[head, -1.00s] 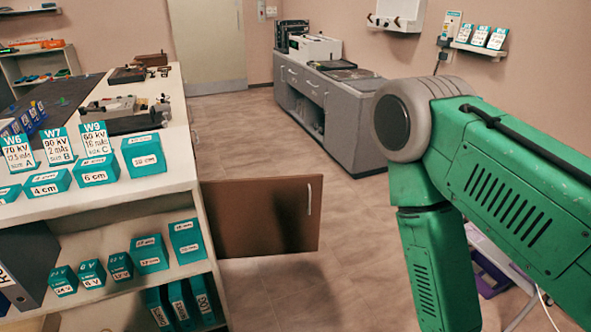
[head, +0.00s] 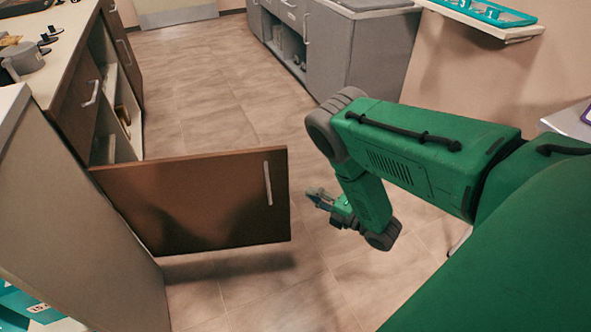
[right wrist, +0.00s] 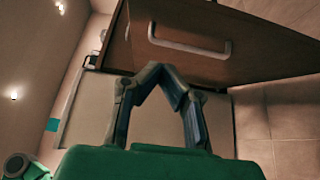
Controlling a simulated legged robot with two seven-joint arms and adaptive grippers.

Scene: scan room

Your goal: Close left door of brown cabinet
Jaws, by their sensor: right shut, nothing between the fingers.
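The brown cabinet door (head: 195,205) stands wide open, sticking out to the right from the brown cabinet (head: 75,115) at the left of the head view. Its pale bar handle (head: 268,183) is near the free edge. In the right wrist view the door (right wrist: 240,30) fills the upper right, with its handle (right wrist: 188,42) beyond the fingers. My right gripper (head: 313,195) is just right of the door's free edge in the head view, apart from it. In the right wrist view the fingertips (right wrist: 160,72) meet, with nothing held. My left gripper is not in view.
A grey cabinet (head: 360,60) stands at the back. A wall shelf (head: 485,20) with a teal tray is at the upper right. A pale side panel (head: 75,225) fills the lower left. The tiled floor (head: 200,85) between the cabinets is clear.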

